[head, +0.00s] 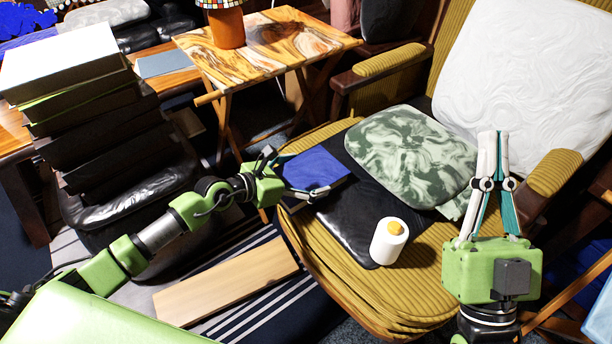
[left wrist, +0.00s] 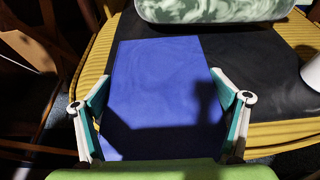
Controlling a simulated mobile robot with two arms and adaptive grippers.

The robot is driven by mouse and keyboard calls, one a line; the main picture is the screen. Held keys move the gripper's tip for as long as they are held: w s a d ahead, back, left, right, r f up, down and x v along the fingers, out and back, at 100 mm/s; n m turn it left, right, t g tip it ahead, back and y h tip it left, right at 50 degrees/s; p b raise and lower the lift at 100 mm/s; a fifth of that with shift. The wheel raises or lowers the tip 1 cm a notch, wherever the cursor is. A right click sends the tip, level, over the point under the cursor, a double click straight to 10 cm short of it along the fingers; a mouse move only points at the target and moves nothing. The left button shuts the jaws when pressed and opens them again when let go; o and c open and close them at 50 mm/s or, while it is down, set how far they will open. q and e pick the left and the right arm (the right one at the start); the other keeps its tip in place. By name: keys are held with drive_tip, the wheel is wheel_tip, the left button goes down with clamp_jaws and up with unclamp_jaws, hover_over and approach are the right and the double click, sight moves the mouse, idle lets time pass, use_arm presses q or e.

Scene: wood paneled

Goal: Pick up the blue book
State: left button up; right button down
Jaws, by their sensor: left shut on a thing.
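The blue book (head: 317,168) lies flat at the left front of the yellow-striped armchair seat, on or just above a black cushion. My left gripper (head: 305,192) reaches it from the left and is shut on it. In the left wrist view the blue book (left wrist: 158,75) fills the space between the two fingers of my left gripper (left wrist: 163,80), one at each side edge; a shadow covers its near part. My right gripper (head: 494,137) points up in front of the chair's right side, its fingers together with nothing visible between them.
A white pillow (head: 530,75) leans on the backrest. A book stack (head: 85,100) stands left; a wooden board (head: 228,280) lies on the striped rug.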

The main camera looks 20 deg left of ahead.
sight(308, 176)
use_arm(q)
drive_tip(key=shift+r, duration=0.2)
use_arm(e)
drive_tip(key=shift+w, duration=0.15)
